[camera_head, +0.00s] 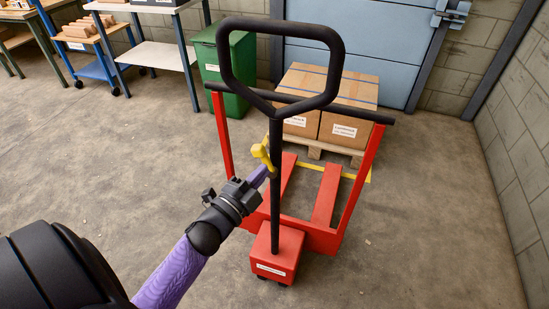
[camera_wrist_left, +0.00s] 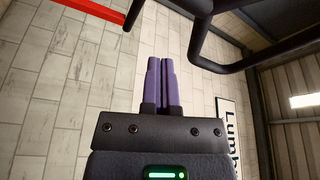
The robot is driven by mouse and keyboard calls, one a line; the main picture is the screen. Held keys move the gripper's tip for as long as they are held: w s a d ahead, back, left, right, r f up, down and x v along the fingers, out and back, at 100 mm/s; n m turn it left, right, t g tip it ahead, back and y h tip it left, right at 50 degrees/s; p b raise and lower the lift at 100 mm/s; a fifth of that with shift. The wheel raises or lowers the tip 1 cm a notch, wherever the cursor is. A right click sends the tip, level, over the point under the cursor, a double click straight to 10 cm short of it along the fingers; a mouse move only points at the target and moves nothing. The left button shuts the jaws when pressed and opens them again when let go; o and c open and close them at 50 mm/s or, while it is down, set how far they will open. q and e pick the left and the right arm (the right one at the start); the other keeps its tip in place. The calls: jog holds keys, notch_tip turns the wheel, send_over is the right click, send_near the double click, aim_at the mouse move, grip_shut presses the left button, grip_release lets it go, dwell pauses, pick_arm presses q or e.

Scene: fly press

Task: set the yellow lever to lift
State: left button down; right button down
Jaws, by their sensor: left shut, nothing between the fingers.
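The yellow lever (camera_head: 262,154) sits on the black tiller shaft of a red pallet truck (camera_head: 277,251), below the black handle loop (camera_head: 226,62). My left gripper (camera_head: 262,172) is at the lever, with its purple fingertips right beside or touching its lower part; I cannot tell which. In the left wrist view the purple fingers (camera_wrist_left: 162,75) are closed together with nothing between them. The lever does not show in that view; black bars of the truck (camera_wrist_left: 208,45) show at the upper right. My right gripper is not in view.
Cardboard boxes (camera_head: 346,126) stand on a wooden pallet (camera_head: 315,149) beyond the forks. A green bin (camera_head: 235,75) and a grey-topped workbench (camera_head: 153,54) stand at the back left. The floor around the truck is clear. A block wall (camera_head: 520,130) runs along the right.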

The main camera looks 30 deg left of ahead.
pick_arm(q)
jog(key=shift+s+d+f, duration=0.1)
jog(key=shift+s+f, duration=0.1)
jog(key=shift+s, duration=1.8)
